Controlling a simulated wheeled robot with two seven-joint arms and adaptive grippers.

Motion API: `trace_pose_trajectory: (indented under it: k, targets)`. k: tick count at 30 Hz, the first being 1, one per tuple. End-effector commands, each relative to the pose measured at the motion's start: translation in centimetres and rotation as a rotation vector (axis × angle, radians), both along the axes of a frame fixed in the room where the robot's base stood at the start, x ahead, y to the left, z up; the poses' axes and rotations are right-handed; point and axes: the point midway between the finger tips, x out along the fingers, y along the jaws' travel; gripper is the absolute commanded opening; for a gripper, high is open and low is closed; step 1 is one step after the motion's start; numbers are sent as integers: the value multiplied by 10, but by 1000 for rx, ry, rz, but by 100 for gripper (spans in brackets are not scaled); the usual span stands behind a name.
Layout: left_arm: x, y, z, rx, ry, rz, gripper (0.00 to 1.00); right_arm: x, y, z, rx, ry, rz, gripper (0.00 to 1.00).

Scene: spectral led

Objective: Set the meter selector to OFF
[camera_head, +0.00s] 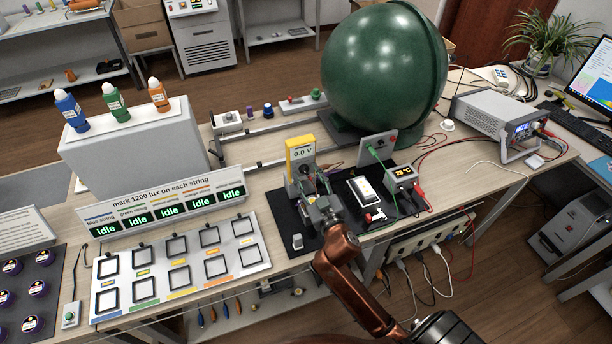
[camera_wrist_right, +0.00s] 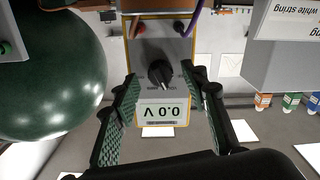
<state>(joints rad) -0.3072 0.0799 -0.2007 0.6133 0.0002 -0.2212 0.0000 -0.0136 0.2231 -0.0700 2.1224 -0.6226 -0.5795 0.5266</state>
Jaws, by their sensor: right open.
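The yellow-edged meter (camera_head: 300,150) stands upright at the back of a black mat (camera_head: 287,217), its display reading 0.0 V. In the right wrist view the meter (camera_wrist_right: 178,104) appears upside down, with its black selector knob (camera_wrist_right: 160,74) in the middle of a grey face. The small labels around the knob are too blurred to read. My right gripper (camera_head: 307,184) is in front of the meter and hides its lower part. In the wrist view its open fingers (camera_wrist_right: 159,72) stand to either side of the knob, with nothing held. My left gripper is not seen.
A large green sphere (camera_head: 380,70) stands behind the mat. A sloped panel of square frames (camera_head: 215,282) and a row of Idle displays (camera_head: 168,212) are left.

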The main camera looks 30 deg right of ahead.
Motion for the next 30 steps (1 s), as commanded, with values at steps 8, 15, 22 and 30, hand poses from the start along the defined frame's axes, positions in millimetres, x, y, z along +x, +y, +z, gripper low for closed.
trace_pose_trajectory:
  k: [8, 15, 22, 30]
  targets:
    - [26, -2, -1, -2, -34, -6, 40, 4, 1, 0, 1, 0, 3, 41]
    - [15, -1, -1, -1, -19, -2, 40, 4, 2, 0, 1, 1, 4, 26]
    - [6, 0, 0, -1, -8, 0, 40, 4, 2, 0, 1, 1, 4, 11]
    - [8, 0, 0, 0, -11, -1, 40, 4, 2, 0, -1, 1, 4, 0]
